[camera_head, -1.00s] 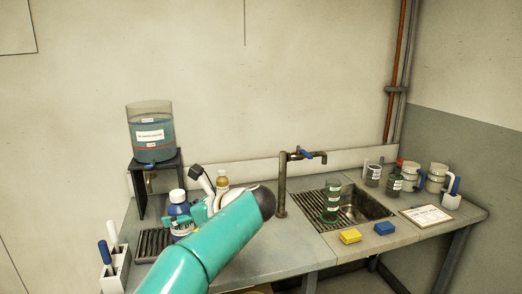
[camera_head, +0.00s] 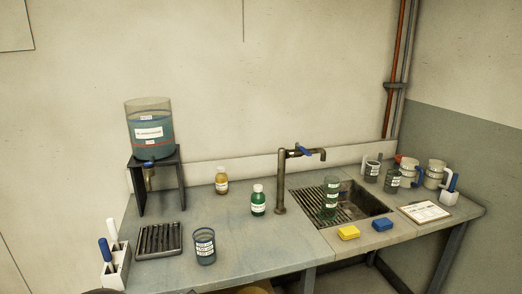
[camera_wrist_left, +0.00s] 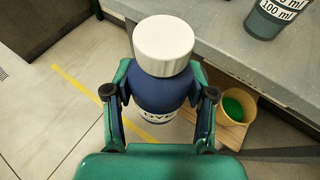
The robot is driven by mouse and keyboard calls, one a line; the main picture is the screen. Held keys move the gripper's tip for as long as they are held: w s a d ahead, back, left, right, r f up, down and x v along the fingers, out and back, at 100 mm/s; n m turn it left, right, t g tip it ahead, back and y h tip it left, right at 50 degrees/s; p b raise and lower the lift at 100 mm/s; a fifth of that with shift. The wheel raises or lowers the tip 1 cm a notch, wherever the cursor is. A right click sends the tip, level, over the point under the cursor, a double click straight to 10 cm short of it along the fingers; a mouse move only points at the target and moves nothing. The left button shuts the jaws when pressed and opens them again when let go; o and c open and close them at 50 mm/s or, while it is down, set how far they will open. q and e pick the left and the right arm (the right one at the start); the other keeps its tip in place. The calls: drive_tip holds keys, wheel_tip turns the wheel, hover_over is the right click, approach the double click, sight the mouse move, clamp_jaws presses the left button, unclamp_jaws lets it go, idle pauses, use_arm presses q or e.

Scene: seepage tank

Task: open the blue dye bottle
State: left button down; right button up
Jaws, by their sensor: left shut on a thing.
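The blue dye bottle (camera_wrist_left: 160,92) is in the left wrist view, with its white cap (camera_wrist_left: 164,45) on. Its label, partly hidden, shows the letters "DYE". My left gripper (camera_wrist_left: 160,82) is shut on the bottle's body, one finger on each side, below the cap. The bottle is held clear of the bench, beside its edge, with the floor beneath. The head view shows neither this bottle nor my left gripper. My right gripper is in neither view.
The bench (camera_head: 270,258) holds a measuring beaker (camera_head: 205,247), a green bottle (camera_head: 258,200), a yellow bottle (camera_head: 221,181), a drip tray (camera_head: 160,240) and a marker holder (camera_head: 115,268). A tap (camera_head: 282,180) stands by the sink. A bucket with green inside (camera_wrist_left: 236,104) sits below the bench.

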use_arm(q)
drive_tip(key=s+a+f, duration=0.1)
drive_tip(key=s+f, duration=0.4)
drive_tip(key=s, duration=0.2)
drive_tip(key=shift+s+f+y, duration=0.15)
drive_tip(key=shift+f+y, duration=0.05)
drive_tip(key=shift+y, duration=0.1)
